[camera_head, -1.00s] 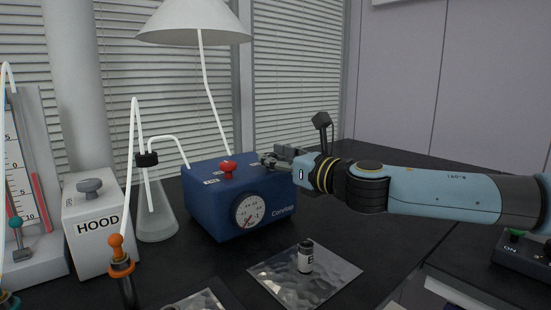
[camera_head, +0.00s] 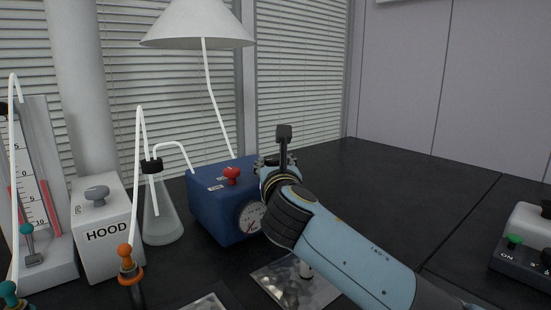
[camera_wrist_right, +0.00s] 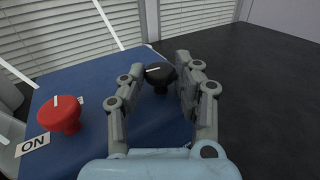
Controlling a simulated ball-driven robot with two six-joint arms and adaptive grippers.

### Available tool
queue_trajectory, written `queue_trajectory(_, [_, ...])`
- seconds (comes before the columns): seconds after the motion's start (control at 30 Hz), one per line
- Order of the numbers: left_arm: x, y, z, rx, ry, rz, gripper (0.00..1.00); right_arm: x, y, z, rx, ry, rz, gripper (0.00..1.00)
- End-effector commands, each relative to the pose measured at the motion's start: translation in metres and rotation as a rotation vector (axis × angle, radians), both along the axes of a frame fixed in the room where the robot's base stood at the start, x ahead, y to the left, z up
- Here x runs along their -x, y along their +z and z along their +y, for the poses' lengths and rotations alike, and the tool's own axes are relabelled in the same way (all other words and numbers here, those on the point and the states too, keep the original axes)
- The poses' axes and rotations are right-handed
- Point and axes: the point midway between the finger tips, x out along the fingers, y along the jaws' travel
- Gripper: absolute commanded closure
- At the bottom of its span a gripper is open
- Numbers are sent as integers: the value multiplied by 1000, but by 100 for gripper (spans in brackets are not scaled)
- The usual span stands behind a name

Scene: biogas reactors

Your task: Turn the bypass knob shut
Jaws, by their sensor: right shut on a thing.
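A blue pump box (camera_head: 215,205) stands on the dark bench with a red knob (camera_head: 232,175) and a round dial (camera_head: 250,218). In the right wrist view, the red knob (camera_wrist_right: 60,115) has an ON label beside it. A black knob (camera_wrist_right: 158,76) with a white pointer line sits on the box top, farther from that label. My right gripper (camera_wrist_right: 159,84) is shut on the black knob, a finger on each side. In the head view, my right gripper (camera_head: 274,162) is over the box's right end and hides this knob. My left gripper is out of view.
A HOOD box (camera_head: 105,235) with a grey knob, a stoppered flask (camera_head: 160,215) and an orange-topped valve (camera_head: 126,262) stand to the left. A foil sheet (camera_head: 285,288) lies in front. A button box (camera_head: 525,255) is at right. The bench behind the arm is clear.

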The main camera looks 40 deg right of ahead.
Motion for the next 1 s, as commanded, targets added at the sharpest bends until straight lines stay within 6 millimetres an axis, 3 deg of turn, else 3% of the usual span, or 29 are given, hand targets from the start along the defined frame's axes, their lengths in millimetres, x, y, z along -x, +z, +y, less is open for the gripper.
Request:
queue_trajectory(0.4, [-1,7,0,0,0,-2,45,-3,0,3,-1,-188,-2,100])
queue_trajectory(0.93, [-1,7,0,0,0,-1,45,-3,0,3,1,-213,-2,100])
queue_trajectory(0.97, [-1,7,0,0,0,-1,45,-3,0,3,1,-213,-2,67])
queue_trajectory(1.0, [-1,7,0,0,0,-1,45,-3,0,3,1,-213,-2,62])
